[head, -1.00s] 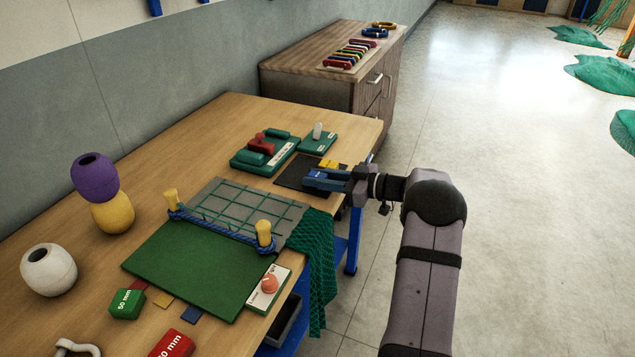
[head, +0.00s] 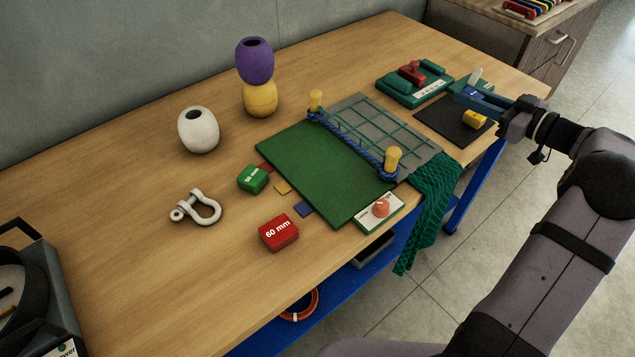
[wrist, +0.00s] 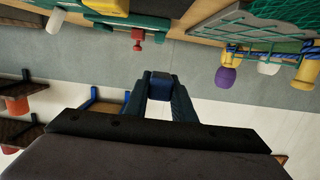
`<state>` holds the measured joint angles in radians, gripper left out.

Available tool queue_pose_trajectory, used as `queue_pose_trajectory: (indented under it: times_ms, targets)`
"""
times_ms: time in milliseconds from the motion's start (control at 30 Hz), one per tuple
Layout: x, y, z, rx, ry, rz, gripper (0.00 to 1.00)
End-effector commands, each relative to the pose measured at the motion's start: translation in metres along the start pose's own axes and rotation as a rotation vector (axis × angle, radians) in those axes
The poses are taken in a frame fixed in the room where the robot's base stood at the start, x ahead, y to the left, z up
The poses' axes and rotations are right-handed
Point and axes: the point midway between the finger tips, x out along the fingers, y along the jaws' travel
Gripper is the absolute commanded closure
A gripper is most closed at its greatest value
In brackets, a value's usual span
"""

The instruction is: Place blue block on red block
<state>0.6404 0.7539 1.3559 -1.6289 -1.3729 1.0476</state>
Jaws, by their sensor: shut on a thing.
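My gripper (head: 468,97) is at the back right of the workbench, beside and seemingly above the dark mat. It is shut on the blue block (wrist: 161,84), which sits between the fingertips in the wrist view. In the head view the blue block is partly hidden by the fingers. The red block (head: 279,232), marked 60 mm, lies on the bench near its front edge, far from the gripper. Nothing is on top of it.
A yellow block (head: 475,119) lies on the dark mat (head: 448,122). A green 50 mm block (head: 253,179) and a shackle (head: 197,207) lie near the red block. The green board with yellow posts (head: 393,158) and netting stands between gripper and red block. Stacked purple and yellow floats (head: 255,62) stand behind.

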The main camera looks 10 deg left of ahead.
Motion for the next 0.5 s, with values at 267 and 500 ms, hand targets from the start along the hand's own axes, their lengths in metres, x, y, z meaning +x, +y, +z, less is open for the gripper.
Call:
queue_pose_trajectory:
  times_ms: [267, 500]
  targets:
    - [-0.010, -0.016, 0.004, 0.006, 0.001, -0.019, 0.99]
    - [-0.023, -0.047, 0.012, 0.001, 0.001, -0.048, 0.99]
